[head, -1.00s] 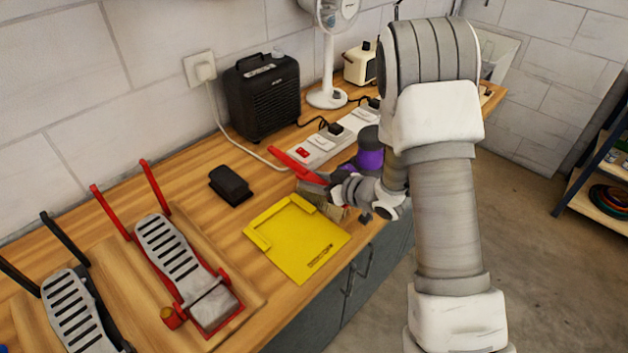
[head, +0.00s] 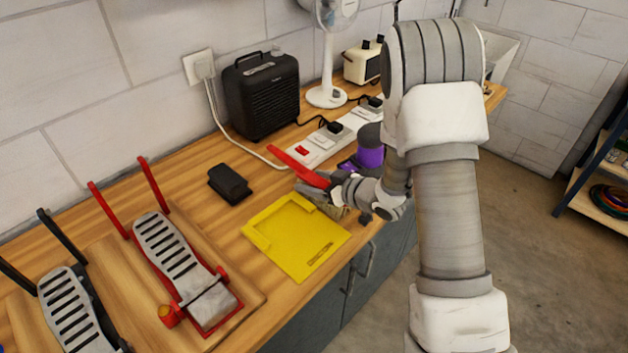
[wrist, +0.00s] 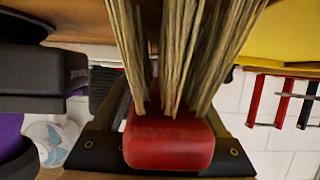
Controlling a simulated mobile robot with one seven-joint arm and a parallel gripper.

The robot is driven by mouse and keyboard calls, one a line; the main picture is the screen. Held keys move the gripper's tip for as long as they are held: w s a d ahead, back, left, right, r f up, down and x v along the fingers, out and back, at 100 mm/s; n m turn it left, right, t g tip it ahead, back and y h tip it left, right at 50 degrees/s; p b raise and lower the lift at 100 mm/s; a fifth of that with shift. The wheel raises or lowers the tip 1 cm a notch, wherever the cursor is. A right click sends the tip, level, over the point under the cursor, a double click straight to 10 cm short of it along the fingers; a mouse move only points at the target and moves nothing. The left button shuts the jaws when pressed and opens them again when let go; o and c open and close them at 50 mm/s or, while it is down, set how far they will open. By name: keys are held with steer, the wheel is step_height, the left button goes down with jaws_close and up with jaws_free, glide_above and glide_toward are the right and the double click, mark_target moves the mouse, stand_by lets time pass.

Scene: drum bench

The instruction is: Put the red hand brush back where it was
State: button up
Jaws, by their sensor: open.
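The red hand brush (head: 300,168) is near the front edge of the bench, just behind the yellow dustpan (head: 305,245). Its red handle points to the back left, and its pale bristles (head: 333,207) show beneath the gripper. My gripper (head: 338,190) is at the brush's right end. In the wrist view the brush's red body (wrist: 168,142) sits between the dark, open jaws, with the bristles (wrist: 170,50) running up the picture. I cannot tell whether the jaws touch the brush or whether it rests on the bench.
A purple-and-dark object (head: 369,157) stands close behind my gripper. A white power strip (head: 318,147), black heater (head: 262,95), fan (head: 327,92) and toaster (head: 362,63) line the back. A black pedal (head: 230,184) and drum pedals (head: 180,265) are left. Wood beside the black pedal is clear.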

steer(key=shift+s+f, duration=0.15)
steer(key=shift+f, duration=0.2)
steer(key=shift+r+p, duration=0.55)
steer(key=shift+p, duration=0.05)
steer(key=v, duration=1.1)
steer(key=shift+d+r, duration=0.2)
steer(key=shift+r, duration=0.2)
steer(key=shift+d+r, duration=0.2)
steer(key=s+d+r+m+t+h, duration=0.15)
steer(key=d+r+m+h, duration=0.45)
steer(key=d+r+h, duration=0.65)
steer(key=s+a+r+m+g+y, duration=0.1)
steer(key=s+a, duration=0.1)
steer(key=s, duration=0.5)
steer(key=s+a+r+m+g+y, duration=0.1)
steer(key=s+a+r+g, duration=0.1)
steer(key=s, duration=0.5)
steer(key=s+a+r+m+g+y, duration=0.1)
steer(key=s+a+r+g, duration=0.1)
steer(key=s+a, duration=0.2)
steer(key=s, duration=0.3)
